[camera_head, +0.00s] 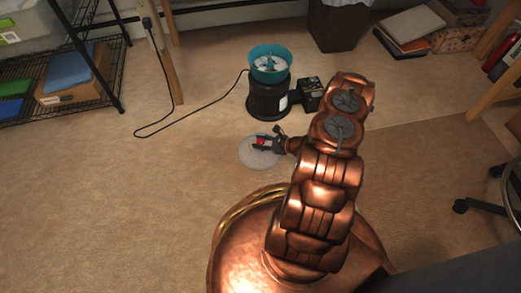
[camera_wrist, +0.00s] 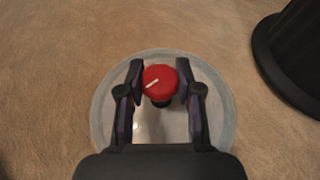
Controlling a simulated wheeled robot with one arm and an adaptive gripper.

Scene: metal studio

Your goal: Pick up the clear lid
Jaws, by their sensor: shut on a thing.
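The clear lid (camera_head: 246,154) is a round, see-through disc with a pale grey rim, flat at floor level in the head view. It also shows in the wrist view (camera_wrist: 103,122), under my gripper. Its red knob (camera_wrist: 160,84) has a white mark and stands at the lid's middle. My gripper (camera_head: 266,143) is at the knob in the head view. In the wrist view my gripper (camera_wrist: 160,82) has one finger on each side of the knob, shut on it. I cannot tell whether the lid touches the floor.
A black cylindrical machine (camera_head: 268,101) with a teal bowl (camera_head: 269,62) on top stands just behind the lid, with a small black box (camera_head: 311,94) beside it. A black cord (camera_head: 190,121) runs left. Carpet (camera_head: 110,190) is clear at left. A chair base (camera_head: 480,207) is at right.

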